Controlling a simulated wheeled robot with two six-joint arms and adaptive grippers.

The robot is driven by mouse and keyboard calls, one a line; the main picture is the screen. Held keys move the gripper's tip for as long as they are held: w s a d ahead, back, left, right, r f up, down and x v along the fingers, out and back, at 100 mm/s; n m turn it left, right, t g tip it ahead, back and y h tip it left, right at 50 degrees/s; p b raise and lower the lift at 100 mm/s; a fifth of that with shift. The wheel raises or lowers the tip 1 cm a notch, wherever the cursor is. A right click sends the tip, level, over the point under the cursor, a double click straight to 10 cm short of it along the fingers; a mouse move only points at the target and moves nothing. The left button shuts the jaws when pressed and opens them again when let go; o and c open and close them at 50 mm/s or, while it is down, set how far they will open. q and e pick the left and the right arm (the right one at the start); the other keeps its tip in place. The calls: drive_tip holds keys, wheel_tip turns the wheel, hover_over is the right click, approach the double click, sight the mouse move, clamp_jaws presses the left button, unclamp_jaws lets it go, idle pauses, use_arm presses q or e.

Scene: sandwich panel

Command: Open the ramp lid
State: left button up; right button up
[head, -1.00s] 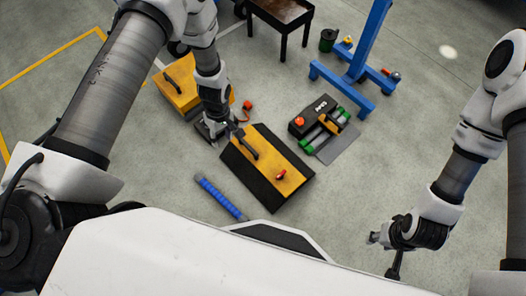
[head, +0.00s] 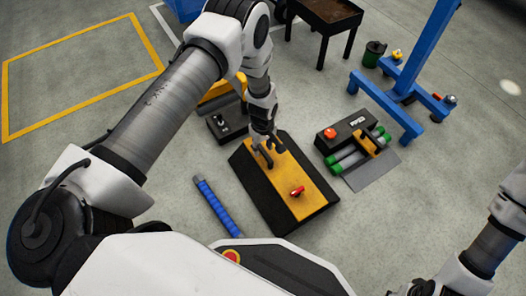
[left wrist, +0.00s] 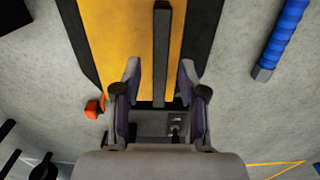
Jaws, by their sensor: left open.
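The ramp (head: 262,191) is a black wedge on the floor with a yellow lid (head: 283,172) on top. The lid has a dark bar handle (head: 267,158) near its far end and a red knob (head: 297,191) near its near end. My left gripper (head: 271,145) is open at the handle's far end. In the left wrist view the handle (left wrist: 161,50) runs lengthwise, lined up between the spread fingers of my left gripper (left wrist: 160,78). I cannot tell whether they touch it. My right arm is at the bottom right, its gripper mostly cut off by the frame edge.
A blue ribbed bar (head: 217,206) lies left of the ramp. A black box with a red button (head: 345,133) and green-ended cylinders (head: 350,161) lie to the right. A grey box with a lever (head: 226,123) stands behind left. A blue stand (head: 408,90) is farther right.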

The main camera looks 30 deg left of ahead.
use_arm(q)
drive_tip(key=shift+f, duration=0.4)
drive_tip(key=shift+r, duration=0.1)
clamp_jaws()
